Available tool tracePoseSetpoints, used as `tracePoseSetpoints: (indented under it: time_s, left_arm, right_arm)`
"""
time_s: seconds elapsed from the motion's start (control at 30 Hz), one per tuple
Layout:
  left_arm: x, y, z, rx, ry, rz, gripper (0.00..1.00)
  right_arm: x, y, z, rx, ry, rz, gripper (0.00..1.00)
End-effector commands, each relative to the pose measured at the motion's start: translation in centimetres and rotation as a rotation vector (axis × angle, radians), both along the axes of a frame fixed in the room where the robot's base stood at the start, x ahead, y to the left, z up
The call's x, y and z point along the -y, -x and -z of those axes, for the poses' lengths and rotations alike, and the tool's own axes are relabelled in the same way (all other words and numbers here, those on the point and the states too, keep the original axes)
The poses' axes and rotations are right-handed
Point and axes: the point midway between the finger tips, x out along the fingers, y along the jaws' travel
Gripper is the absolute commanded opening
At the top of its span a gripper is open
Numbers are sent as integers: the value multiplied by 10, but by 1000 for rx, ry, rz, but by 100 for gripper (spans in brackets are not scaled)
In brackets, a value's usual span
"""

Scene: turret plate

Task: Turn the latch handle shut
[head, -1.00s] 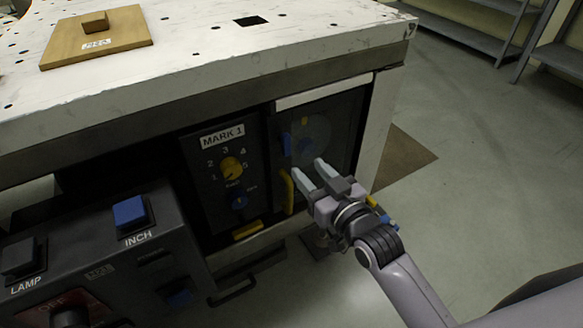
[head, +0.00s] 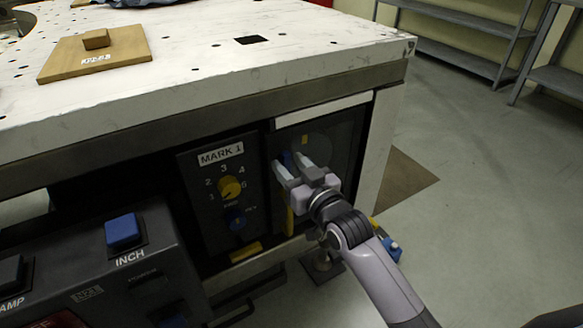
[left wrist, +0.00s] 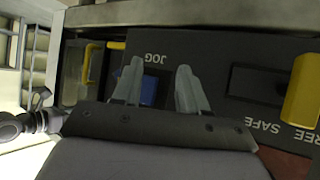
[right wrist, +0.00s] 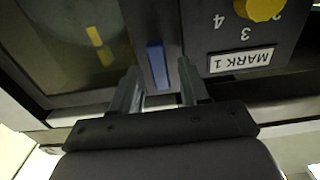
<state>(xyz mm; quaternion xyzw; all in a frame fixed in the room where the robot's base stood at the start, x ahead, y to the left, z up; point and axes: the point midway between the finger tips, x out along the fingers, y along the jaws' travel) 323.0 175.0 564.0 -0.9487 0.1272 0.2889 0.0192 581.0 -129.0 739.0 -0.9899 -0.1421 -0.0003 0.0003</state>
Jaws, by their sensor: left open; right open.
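The latch handle (right wrist: 158,66) is a narrow blue bar on the dark front beside the glazed door, upright in the right wrist view. In the head view only a bit of the blue latch handle (head: 287,160) shows at my right gripper (head: 290,167). My right gripper is open, its fingertips one on each side of the bar in the right wrist view (right wrist: 158,80). I cannot tell whether they touch it. My left gripper (left wrist: 158,72) is open in front of the blue JOG button (left wrist: 150,88), and is out of the head view.
The dark door (head: 345,140) has a round window and a yellow mark. A yellow upright pull (head: 290,222) is partly hidden below my right gripper. The MARK 1 panel (head: 200,180) with a yellow knob (head: 229,188) is just left. A control box (head: 75,250) stands at front left.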

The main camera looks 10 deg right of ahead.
Motion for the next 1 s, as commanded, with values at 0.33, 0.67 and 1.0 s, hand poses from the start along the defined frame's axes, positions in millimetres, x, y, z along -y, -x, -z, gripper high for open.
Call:
tracePoseSetpoints:
  time_s: [0.33,0.67,1.0]
  left_arm:
    - [1,1,1,-5,6,-4,43]
    - [1,3,0,-13,5,-7,43]
    - [-14,11,1,-54,-6,-35,43]
  right_arm:
    - [0,0,0,0,0,0,0]
    - [0,0,-1,7,27,0,0]
    - [-1,1,-3,62,221,-2,0]
